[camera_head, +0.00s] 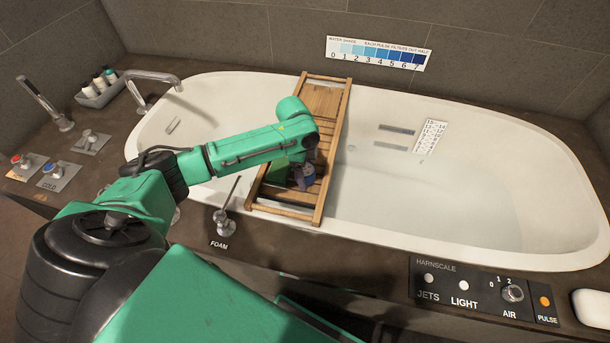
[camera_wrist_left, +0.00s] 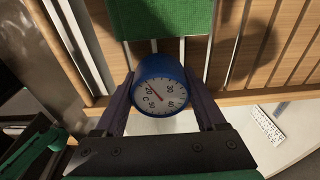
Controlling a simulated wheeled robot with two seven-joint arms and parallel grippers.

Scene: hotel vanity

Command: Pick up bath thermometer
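The dial faces the wrist camera. My right gripper is not in view.
A green cloth-like piece (camera_wrist_left: 160,18) lies beside the thermometer on the caddy. The caddy spans the white bathtub (camera_head: 480,190). A foam lever (camera_head: 224,218) stands on the near rim, left of the caddy. A control panel (camera_head: 480,290) is at the front right.

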